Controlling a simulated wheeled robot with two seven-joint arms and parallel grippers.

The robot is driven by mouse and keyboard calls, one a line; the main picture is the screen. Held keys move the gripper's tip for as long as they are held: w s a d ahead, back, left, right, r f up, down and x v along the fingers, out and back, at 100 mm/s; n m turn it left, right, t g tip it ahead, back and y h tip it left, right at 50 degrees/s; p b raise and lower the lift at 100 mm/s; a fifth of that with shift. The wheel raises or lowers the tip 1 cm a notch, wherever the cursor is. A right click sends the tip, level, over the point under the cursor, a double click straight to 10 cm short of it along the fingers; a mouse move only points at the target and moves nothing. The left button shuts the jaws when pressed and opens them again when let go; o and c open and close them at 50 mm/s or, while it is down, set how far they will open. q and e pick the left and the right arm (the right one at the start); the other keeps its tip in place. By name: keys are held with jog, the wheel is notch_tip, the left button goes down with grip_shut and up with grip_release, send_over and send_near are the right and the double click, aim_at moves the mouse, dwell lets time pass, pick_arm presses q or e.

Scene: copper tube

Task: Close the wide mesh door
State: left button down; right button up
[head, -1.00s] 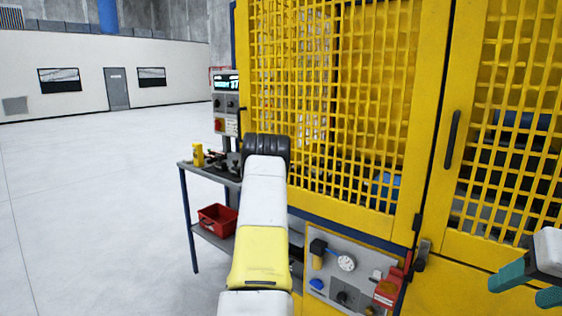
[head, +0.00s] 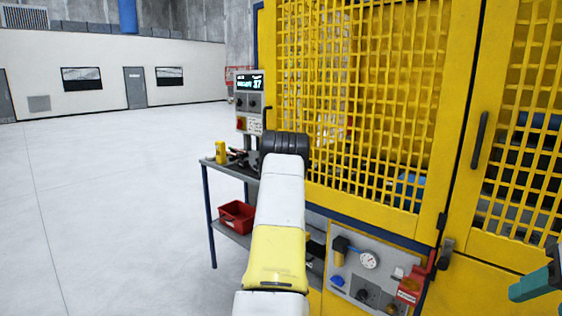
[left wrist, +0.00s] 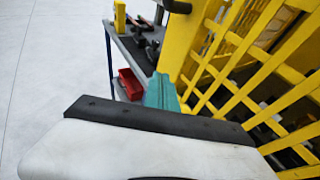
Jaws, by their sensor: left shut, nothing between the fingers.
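The wide mesh door (head: 385,110) is a tall yellow frame with a yellow grid, filling the middle of the head view. Another layer of mesh shows through its left part; I cannot tell how far it stands open. My left arm reaches up in front of its lower left part and hides my left gripper in the head view. In the left wrist view my left gripper (left wrist: 161,92) shows as teal fingers together, empty, beside the yellow door edge and mesh (left wrist: 235,65); contact is unclear. My right gripper (head: 532,285) is partly cut off at the right edge, before the yellow panel.
A second mesh door (head: 520,150) with a black handle (head: 480,140) is at the right. A grey cart (head: 222,172) with tools and a red bin (head: 237,216) stands left of the door. A control box (head: 249,103) rises behind it. Open floor (head: 110,210) lies left.

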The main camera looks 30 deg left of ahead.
pick_arm(q)
jog(key=s+a+r, duration=0.1)
jog(key=s+r, duration=0.1)
jog(key=s, duration=0.6)
jog(key=shift+s+a+r, duration=0.3)
jog(key=shift+s+a, duration=0.05)
jog(key=shift+s, duration=0.05)
jog(key=s+d+r+n+g, duration=0.1)
jog(key=s+d+r+n, duration=0.55)
jog(key=d, duration=0.25)
jog(key=s+d+r+n+g, duration=0.1)
jog(key=s+d+r+n, duration=0.55)
jog(key=d+n, duration=0.2)
jog(key=s+d+f+n+h, duration=0.3)
jog(key=s+d+n+h, duration=0.1)
jog(key=s+d, duration=0.5)
jog(key=s+d+f+n+g+h, duration=0.1)
jog(key=s+d+n+h, duration=0.3)
jog(key=s+d, duration=0.5)
jog(key=s+d+f+n+g+h, duration=0.1)
jog(key=s+d+f+n+h, duration=0.2)
jog(key=s+d, duration=0.7)
jog(key=d+f+h, duration=0.1)
jog(key=d, duration=0.6)
jog(key=shift+f+n, duration=0.3)
jog(key=shift+n, duration=0.1)
